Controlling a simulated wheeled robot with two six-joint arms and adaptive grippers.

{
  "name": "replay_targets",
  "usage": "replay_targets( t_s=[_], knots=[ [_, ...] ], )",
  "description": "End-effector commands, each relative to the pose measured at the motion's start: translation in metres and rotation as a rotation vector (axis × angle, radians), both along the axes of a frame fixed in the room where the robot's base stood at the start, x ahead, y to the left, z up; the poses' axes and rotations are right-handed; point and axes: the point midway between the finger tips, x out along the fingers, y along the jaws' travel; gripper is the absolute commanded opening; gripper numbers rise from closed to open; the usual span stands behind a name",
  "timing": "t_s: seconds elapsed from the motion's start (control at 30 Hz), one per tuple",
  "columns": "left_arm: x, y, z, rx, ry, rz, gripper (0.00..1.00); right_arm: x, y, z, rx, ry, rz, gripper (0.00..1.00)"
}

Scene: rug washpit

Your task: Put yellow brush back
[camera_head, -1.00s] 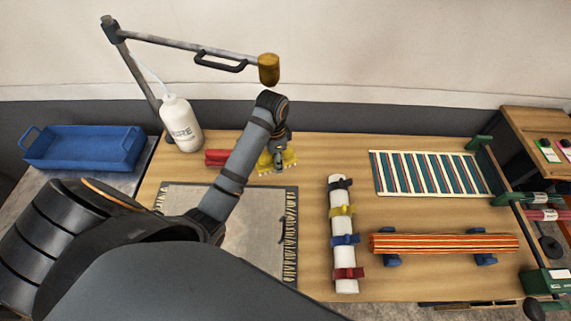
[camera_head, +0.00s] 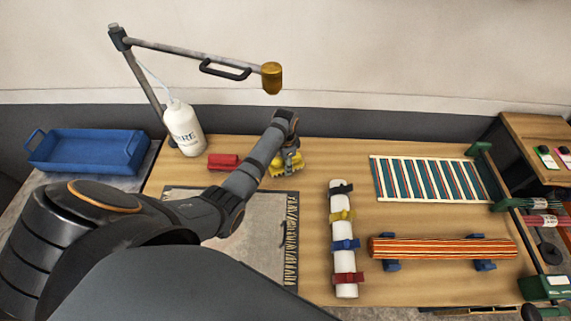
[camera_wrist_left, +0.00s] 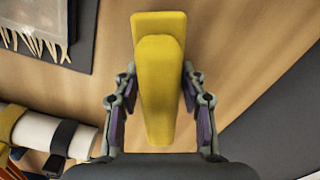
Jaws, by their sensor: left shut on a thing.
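The yellow brush (camera_head: 293,168) is at the back of the wooden table, right of the red brush (camera_head: 223,162). My left gripper (camera_head: 286,156) is shut on the yellow brush from above. In the left wrist view the brush's smooth yellow back and handle (camera_wrist_left: 160,75) lie between the two fingers (camera_wrist_left: 160,112). My arm covers part of the brush in the head view, and I cannot tell whether its underside touches the table. My right gripper is not in view.
A fringed grey rug (camera_head: 262,235) lies in front. A white roll with coloured straps (camera_head: 344,265), a striped rug (camera_head: 430,178) and a rolled orange rug (camera_head: 445,246) are to the right. A white bottle (camera_head: 185,130) and blue tray (camera_head: 85,150) stand left. A metal lamp-like arm (camera_head: 190,50) hangs above.

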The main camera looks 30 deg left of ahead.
Motion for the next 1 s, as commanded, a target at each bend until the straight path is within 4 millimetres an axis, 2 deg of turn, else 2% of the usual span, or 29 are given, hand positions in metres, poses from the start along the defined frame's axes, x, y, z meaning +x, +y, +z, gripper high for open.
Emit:
replay_targets(
  t_s=[0.37,0.4,0.53,0.83,0.93,1.0],
  knots=[
    [0.001,0.0,-0.006,-0.001,-0.002,-0.001,0.01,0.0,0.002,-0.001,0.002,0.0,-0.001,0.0],
    [0.0,0.0,-0.006,-0.001,-0.002,-0.001,0.45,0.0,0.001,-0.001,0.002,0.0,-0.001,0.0],
    [0.0,0.0,-0.006,-0.001,-0.002,-0.001,0.63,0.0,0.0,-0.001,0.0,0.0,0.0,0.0],
    [0.0,0.0,-0.005,-0.001,-0.002,-0.001,0.64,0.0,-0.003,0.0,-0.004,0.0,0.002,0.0],
    [0.001,0.0,0.003,0.0,-0.004,-0.001,0.64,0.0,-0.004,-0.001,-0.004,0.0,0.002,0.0],
    [0.002,0.0,0.015,0.0,-0.006,-0.001,0.64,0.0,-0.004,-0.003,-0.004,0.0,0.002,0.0]
  ],
)
